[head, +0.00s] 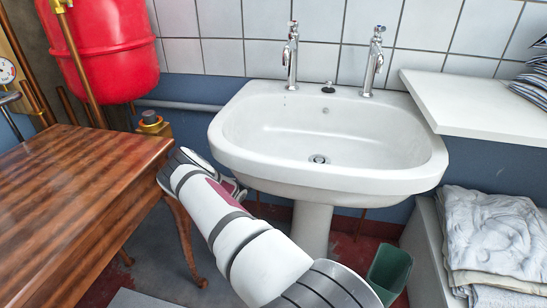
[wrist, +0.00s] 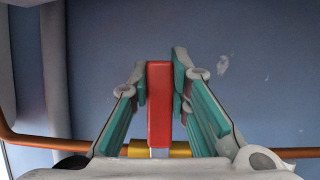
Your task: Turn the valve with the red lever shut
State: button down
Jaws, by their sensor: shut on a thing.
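In the wrist view, the red lever (wrist: 159,103) stands between the two teal finger pads of my gripper (wrist: 160,70). The fingers are shut on it, one on each side. Its lower end meets a brass valve body (wrist: 178,149) on a copper pipe (wrist: 60,143). In this picture the lever points up, across the line of the pipe. In the head view my arm reaches down beside the washbasin, and the lever and fingertips are hidden behind the arm and the basin.
The white washbasin (head: 420,160) overhangs close to my wrist, with its pedestal (head: 312,228) below. A wooden table (head: 75,195) stands at the left. A red tank (head: 115,50) hangs behind it. A green bin (head: 388,268) and a shelf of folded linen (head: 495,235) are at the right.

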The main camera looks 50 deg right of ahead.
jog(key=shift+f, duration=0.1)
dwell(0.4)
jog(key=c, duration=1.5)
grip_release()
jog(key=a, duration=1.2)
jog(key=shift+f, duration=0.1)
jog(key=shift+a, duration=0.1)
